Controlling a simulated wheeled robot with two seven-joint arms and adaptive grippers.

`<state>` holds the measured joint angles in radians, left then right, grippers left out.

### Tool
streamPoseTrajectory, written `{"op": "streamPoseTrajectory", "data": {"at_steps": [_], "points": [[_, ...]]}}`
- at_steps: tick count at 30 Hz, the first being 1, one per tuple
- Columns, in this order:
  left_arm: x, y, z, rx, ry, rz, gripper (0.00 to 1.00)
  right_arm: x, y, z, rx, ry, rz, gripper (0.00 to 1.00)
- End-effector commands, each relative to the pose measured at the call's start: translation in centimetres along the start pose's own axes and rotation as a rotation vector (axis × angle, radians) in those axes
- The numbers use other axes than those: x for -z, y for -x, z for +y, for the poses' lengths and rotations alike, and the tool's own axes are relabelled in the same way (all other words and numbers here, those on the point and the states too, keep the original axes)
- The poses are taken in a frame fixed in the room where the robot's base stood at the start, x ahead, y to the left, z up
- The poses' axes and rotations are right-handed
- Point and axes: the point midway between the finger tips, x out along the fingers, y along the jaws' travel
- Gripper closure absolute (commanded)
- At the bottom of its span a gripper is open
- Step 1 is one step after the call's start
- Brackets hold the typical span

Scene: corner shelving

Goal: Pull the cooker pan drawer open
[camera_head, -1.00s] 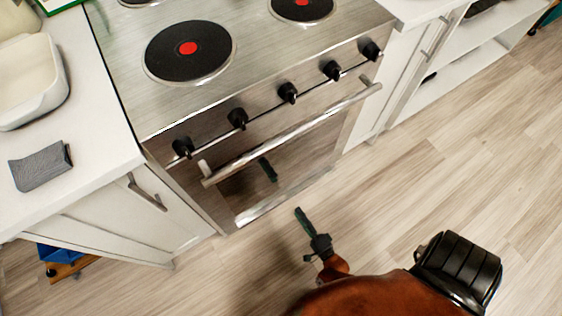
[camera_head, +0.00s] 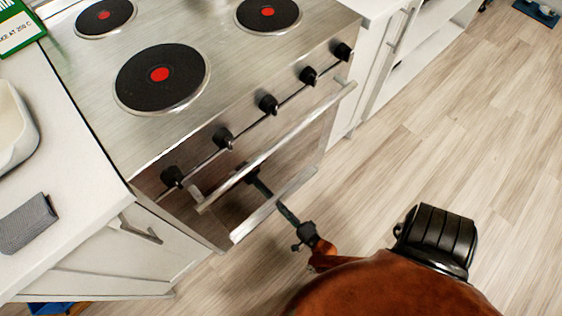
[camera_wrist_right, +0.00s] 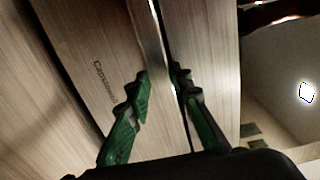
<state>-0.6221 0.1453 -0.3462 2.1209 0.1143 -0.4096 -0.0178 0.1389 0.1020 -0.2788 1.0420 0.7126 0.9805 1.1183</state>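The steel cooker (camera_head: 300,60) stands at the upper middle of the head view, with a long bar handle (camera_head: 275,150) across its glass oven door. A silver strip (camera_head: 272,206) runs along the low front, where the pan drawer is; I cannot tell whether the strip belongs to the drawer. My right gripper (camera_head: 284,210) is just in front of this strip, seen from above. In the right wrist view its two green fingers (camera_wrist_right: 160,80) are apart and empty, facing a lettered front panel (camera_wrist_right: 90,60) and a bright metal edge (camera_wrist_right: 150,40) beside a dark gap. My left gripper is out of view.
A white cabinet (camera_head: 90,262) with a grey handle adjoins the cooker on the left. White cabinets (camera_head: 372,60) stand on the right. A grey cloth (camera_head: 27,222) lies on the left worktop.

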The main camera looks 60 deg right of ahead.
Motion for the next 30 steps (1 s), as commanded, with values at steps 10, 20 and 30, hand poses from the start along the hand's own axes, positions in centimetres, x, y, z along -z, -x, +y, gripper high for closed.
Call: {"op": "streamPoseTrajectory", "data": {"at_steps": [10, 20, 30], "points": [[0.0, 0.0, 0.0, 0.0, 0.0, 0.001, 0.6, -0.1, 0.0, 0.1, -0.003, 0.0, -0.003, 1.0], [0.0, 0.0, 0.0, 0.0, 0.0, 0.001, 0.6, -0.3, 0.1, 0.2, -0.007, 0.0, -0.006, 1.0], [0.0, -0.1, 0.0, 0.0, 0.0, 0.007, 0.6, -1.1, 1.4, 0.4, -0.012, 0.0, -0.017, 1.0]]}}
